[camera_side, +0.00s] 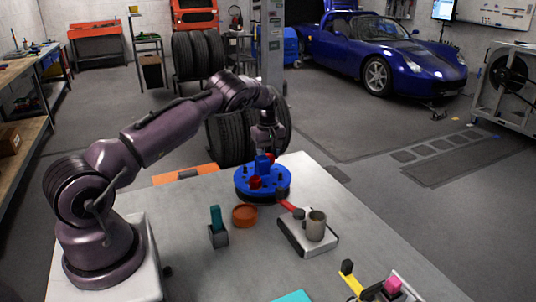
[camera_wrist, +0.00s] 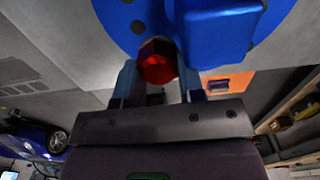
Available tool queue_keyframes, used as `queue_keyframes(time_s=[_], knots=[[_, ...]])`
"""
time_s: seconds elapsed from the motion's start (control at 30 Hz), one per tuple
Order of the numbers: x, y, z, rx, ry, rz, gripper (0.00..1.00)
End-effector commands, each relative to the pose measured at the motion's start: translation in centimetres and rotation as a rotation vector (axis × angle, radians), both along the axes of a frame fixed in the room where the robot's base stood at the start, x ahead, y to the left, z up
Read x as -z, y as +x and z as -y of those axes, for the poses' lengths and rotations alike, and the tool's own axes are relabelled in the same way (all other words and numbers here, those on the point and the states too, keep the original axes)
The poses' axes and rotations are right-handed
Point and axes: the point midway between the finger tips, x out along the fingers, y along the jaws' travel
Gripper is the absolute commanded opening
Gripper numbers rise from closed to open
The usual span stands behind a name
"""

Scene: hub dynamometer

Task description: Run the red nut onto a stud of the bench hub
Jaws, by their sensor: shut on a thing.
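The blue bench hub (camera_side: 246,188) lies on the table, a round disc with a raised blue block in the middle and short dark studs around it. My gripper (camera_side: 268,149) points down over the far side of the hub. In the wrist view my gripper (camera_wrist: 159,76) has its fingers on either side of a red nut (camera_wrist: 157,62) and is shut on it. The nut is close to the hub (camera_wrist: 118,18), beside the blue centre block (camera_wrist: 220,30). Whether it touches a stud is hidden.
An orange-brown round dish (camera_side: 245,215), a grey holder with a teal-handled item (camera_side: 217,228) and a pad with a mug (camera_side: 315,228) and a red-handled tool (camera_side: 290,208) stand in front of the hub. Yellow and pink items (camera_side: 375,285) lie near the front right.

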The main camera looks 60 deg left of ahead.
Motion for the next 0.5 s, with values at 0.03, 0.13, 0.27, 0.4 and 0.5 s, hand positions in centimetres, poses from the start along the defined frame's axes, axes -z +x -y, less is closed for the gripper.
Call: queue_keyframes(time_s=[0.03, 0.13, 0.27, 0.4, 0.5], knots=[[0.0, 0.01, -0.01, 0.0, 0.0, 0.001, 0.07], [0.08, 0.01, -0.01, 0.0, 0.0, 0.0, 0.07], [0.22, 0.02, -0.02, 0.0, 0.001, 0.001, 0.07], [0.39, 0.03, -0.01, 0.0, 0.001, 0.001, 0.07], [0.4, 0.03, -0.01, 0.0, 0.001, 0.001, 0.52]])
